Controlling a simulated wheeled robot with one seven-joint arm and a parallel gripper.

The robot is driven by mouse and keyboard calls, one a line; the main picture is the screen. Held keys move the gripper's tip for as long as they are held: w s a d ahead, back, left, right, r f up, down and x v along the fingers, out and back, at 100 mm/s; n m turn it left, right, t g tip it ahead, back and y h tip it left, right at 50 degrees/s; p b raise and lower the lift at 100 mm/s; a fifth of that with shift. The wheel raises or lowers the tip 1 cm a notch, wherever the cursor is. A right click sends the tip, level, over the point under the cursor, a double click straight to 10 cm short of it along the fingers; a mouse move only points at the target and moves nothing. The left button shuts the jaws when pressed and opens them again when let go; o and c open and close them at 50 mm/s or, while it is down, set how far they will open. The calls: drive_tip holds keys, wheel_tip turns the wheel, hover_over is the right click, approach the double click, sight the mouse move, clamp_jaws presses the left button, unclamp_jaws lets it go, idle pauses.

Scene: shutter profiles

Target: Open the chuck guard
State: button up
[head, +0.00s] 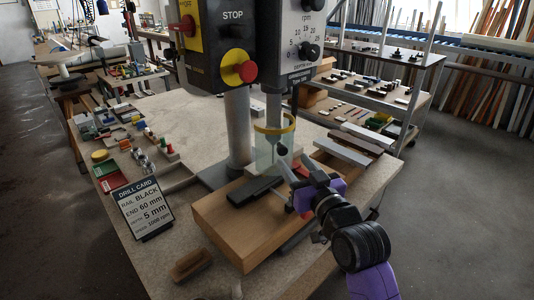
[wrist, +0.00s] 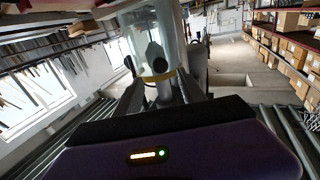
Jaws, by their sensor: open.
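The chuck guard (head: 266,150) is a clear, faintly green shield with a yellow band at its top, hanging around the drill's chuck in the head view. In the wrist view the clear guard (wrist: 150,35) stands straight ahead, with its yellow band (wrist: 158,77) between my fingers. My gripper (head: 287,180) reaches in from the lower right, close to the guard's lower part. In the wrist view my gripper (wrist: 160,88) is open, one finger on each side of the band. I cannot tell whether a finger touches the guard.
A wooden block (head: 240,225) lies under the drill, with a dark bar (head: 254,189) on it. The drill column (head: 238,130) stands behind. A drill card (head: 146,208) stands at left, and a red stop button (head: 245,71) is above. Rails (head: 342,150) lie at right.

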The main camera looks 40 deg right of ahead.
sight(283, 151)
drive_tip(key=shift+p+x, duration=0.8)
drive_tip(key=shift+x, duration=3.05)
drive_tip(key=shift+f, duration=0.1)
clamp_jaws()
drive_tip(key=shift+a, duration=0.1)
